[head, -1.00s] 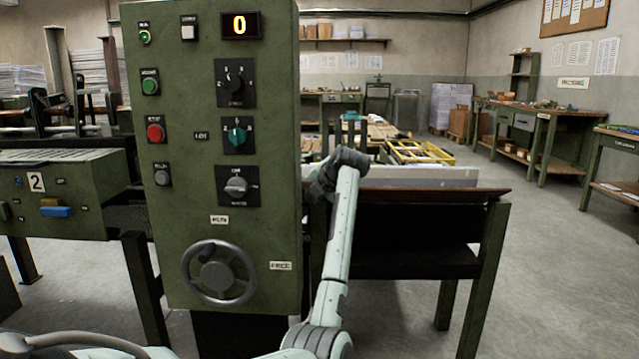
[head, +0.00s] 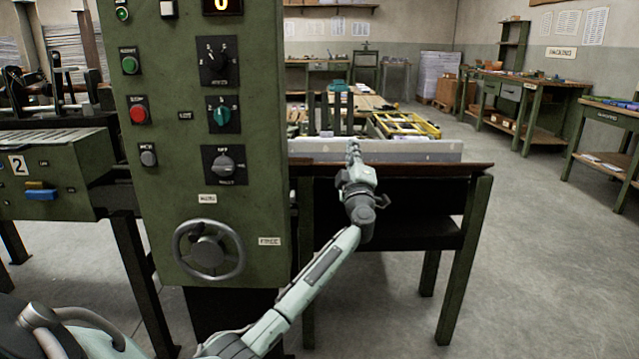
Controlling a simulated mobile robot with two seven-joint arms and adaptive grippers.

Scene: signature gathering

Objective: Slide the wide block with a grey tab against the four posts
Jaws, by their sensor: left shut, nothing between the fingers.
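My left gripper (head: 353,148) is shut and empty. It points away from me, in front of the long grey bar (head: 425,151) along the dark-topped table (head: 440,169). Several dark upright posts (head: 337,115) stand just behind the bar, with a small teal piece (head: 338,86) at their top; I cannot tell whether these are the task's four posts. I cannot make out the wide block with a grey tab. The bar and my gripper hide part of the table's surface. My right gripper is not in view.
A green control panel (head: 190,120) with knobs and a handwheel (head: 209,250) stands close on the left. A machine marked 2 (head: 50,175) is beyond it. A yellow frame (head: 405,124) lies behind the table. The floor at right is clear.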

